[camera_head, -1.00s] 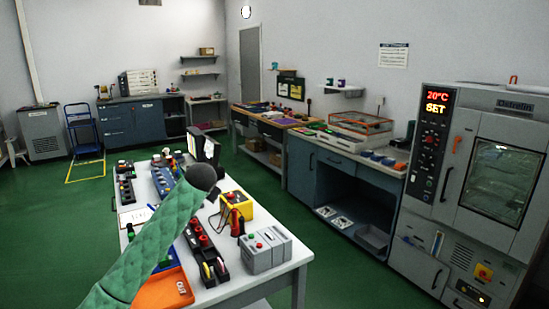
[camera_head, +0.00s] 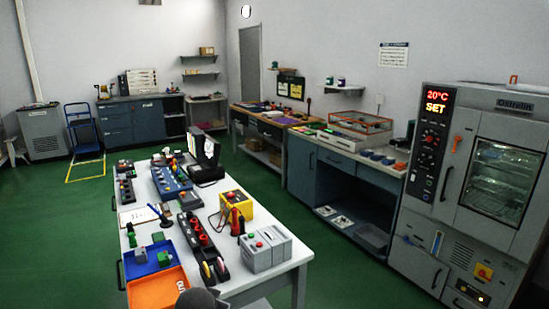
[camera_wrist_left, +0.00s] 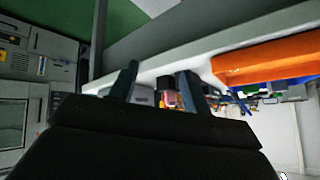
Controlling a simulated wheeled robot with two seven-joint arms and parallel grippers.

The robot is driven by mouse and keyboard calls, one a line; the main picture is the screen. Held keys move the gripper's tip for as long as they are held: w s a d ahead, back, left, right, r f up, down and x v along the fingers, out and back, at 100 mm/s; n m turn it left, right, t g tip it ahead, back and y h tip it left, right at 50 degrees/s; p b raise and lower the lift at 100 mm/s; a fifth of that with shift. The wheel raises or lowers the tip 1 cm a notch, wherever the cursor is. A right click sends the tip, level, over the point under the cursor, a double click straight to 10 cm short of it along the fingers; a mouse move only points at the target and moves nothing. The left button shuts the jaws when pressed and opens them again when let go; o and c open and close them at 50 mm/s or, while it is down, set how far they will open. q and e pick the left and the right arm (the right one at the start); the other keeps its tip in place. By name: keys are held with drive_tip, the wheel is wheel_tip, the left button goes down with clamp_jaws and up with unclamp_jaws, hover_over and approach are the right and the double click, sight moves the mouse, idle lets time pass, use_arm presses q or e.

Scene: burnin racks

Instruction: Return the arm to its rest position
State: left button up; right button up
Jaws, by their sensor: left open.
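My left gripper (camera_wrist_left: 155,85) shows in the left wrist view with its two fingers apart and nothing between them. It is near the front edge of the white table (camera_wrist_left: 205,48). In the head view only a dark rounded end of my arm shows at the bottom edge, by the orange tray (camera_head: 158,289); the gripper itself is out of that view. The orange tray also shows in the wrist view (camera_wrist_left: 265,60), to the right of the fingers. My right gripper is in neither view.
The white table (camera_head: 285,284) holds a blue tray (camera_head: 139,268), a grey button box (camera_head: 265,249), a yellow box (camera_head: 237,206) and several devices. An oven cabinet (camera_head: 470,185) stands at the right. Green floor (camera_head: 50,220) is open at the left.

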use_arm(q)
drive_tip(key=s+f+g, duration=0.2)
drive_tip(key=s+f, duration=0.6)
drive_tip(key=s, duration=0.4)
drive_tip(key=s+d+f+n+g, duration=0.1)
drive_tip(key=s+f+g, duration=0.1)
drive_tip(key=s+f, duration=0.7)
drive_tip(key=s+f+n+g, duration=0.1)
drive_tip(key=s+f+g, duration=0.2)
drive_tip(key=s+f, duration=0.6)
drive_tip(key=s, duration=0.6)
drive_tip(key=shift+s+d+h, duration=0.15)
drive_tip(key=shift+s+h, duration=0.2)
drive_tip(key=shift+h, duration=0.05)
